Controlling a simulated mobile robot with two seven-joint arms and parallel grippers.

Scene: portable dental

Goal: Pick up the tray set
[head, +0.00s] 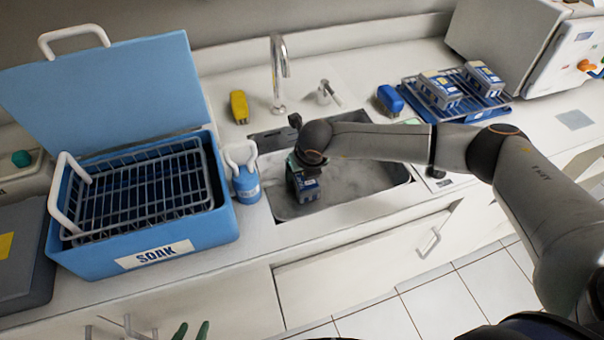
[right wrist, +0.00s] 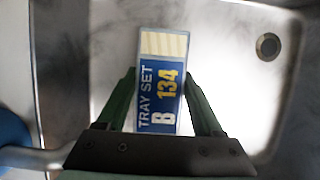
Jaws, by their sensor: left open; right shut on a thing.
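A tray set (head: 303,186), a small grey box with a blue label, is at the left part of the steel sink (head: 370,190). In the right wrist view its label reads "TRAY SET B 134" (right wrist: 162,80). My right gripper (head: 306,168) points down and is shut on this tray set; its green fingers (right wrist: 165,105) lie along both sides. I cannot tell whether the box touches the sink floor. My left gripper (head: 191,330) shows only its green fingertips at the bottom edge, apart and empty.
A blue SOAK tub (head: 215,235) with a wire basket (head: 150,192) stands left of the sink, lid raised. A tap (head: 279,70) rises behind. Two similar boxes (head: 440,88) sit on a blue rack (head: 418,98) at right, near a white machine (head: 515,45).

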